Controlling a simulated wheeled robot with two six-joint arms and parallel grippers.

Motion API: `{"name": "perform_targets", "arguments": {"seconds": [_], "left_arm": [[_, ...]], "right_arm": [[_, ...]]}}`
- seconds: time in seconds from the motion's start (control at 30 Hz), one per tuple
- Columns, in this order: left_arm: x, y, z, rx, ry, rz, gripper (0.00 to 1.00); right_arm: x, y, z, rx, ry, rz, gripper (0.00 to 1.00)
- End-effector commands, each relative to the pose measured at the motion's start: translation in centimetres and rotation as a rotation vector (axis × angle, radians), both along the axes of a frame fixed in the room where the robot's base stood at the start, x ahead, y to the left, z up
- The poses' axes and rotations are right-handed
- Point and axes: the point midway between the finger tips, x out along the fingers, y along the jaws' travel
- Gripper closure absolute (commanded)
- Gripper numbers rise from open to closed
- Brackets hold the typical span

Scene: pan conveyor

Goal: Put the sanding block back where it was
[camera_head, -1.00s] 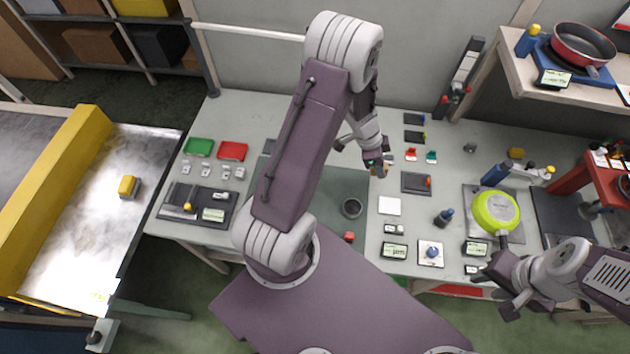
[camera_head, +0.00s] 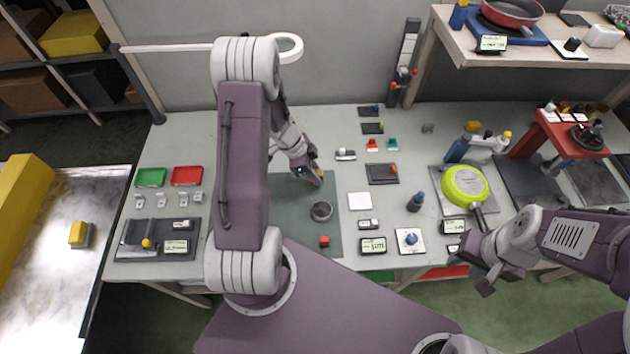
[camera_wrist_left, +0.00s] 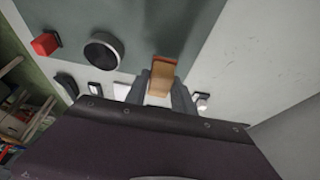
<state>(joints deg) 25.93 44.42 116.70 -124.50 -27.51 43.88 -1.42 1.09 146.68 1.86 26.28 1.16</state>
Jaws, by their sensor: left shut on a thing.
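My left gripper (camera_head: 317,180) is shut on a tan-orange block, which I take as the sanding block (camera_wrist_left: 162,75). In the left wrist view the block sticks out from between the fingers, over the edge region of the grey-green mat (camera_head: 290,189). In the head view the gripper is over the right part of the mat, behind the dark round cup (camera_head: 321,211); the block is mostly hidden there. Whether the block touches the mat I cannot tell. My right gripper (camera_head: 481,272) is at the bench's front right, near the green pan's handle; its finger opening is unclear.
A red cube (camera_head: 324,241) sits on the mat's front. A white square (camera_head: 360,201) and a dark tray (camera_head: 383,173) lie right of the mat. The green pan (camera_head: 464,184) lies further right. Green (camera_head: 150,177) and red (camera_head: 187,176) trays stand at left.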

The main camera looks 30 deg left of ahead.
Motion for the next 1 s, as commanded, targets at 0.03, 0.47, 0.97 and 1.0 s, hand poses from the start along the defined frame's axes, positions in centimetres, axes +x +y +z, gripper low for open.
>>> {"name": "perform_targets", "arguments": {"seconds": [0.03, 0.47, 0.97, 1.0], "left_arm": [[0.0, 0.0, -0.2, 0.000, 0.000, 0.000, 1.00], [0.0, 0.0, -4.0, 0.001, -0.001, -0.001, 1.00], [0.0, 0.0, -4.3, 0.000, 0.000, -0.001, 0.48], [0.0, 0.0, -4.3, 0.000, 0.000, -0.001, 0.48]], "right_arm": [[0.0, 0.0, -0.1, 0.000, 0.000, 0.000, 0.64], [0.0, 0.0, -1.7, 0.000, 0.000, 0.000, 0.64], [0.0, 0.0, -1.8, 0.000, 0.000, 0.000, 0.64], [0.0, 0.0, -1.8, 0.000, 0.000, 0.000, 0.64]]}}
